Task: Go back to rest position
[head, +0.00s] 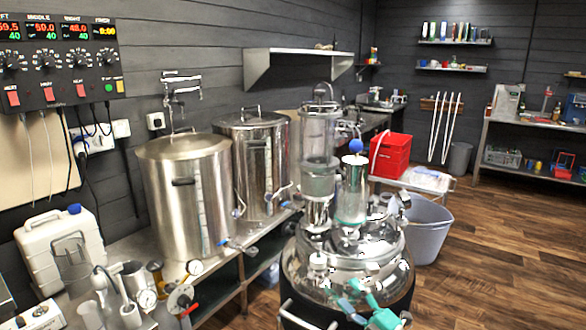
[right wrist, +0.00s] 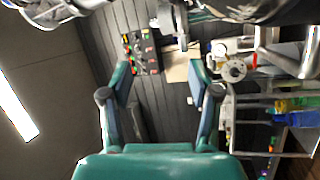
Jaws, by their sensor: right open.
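My right gripper (head: 352,297) shows at the bottom of the head view, teal, in front of the lower part of a shiny steel vessel (head: 345,248). In the right wrist view its two fingers stand wide apart, and the right gripper (right wrist: 160,84) is open with nothing between the fingers. My left gripper is not in the head view.
Two steel kettles (head: 180,200) stand on the bench at left, with a white jug (head: 55,250) and gauges near the front. A control panel (head: 62,60) hangs above. A red crate (head: 391,155) and a grey bin (head: 428,230) are behind the vessel. Wooden floor (head: 500,260) at right is clear.

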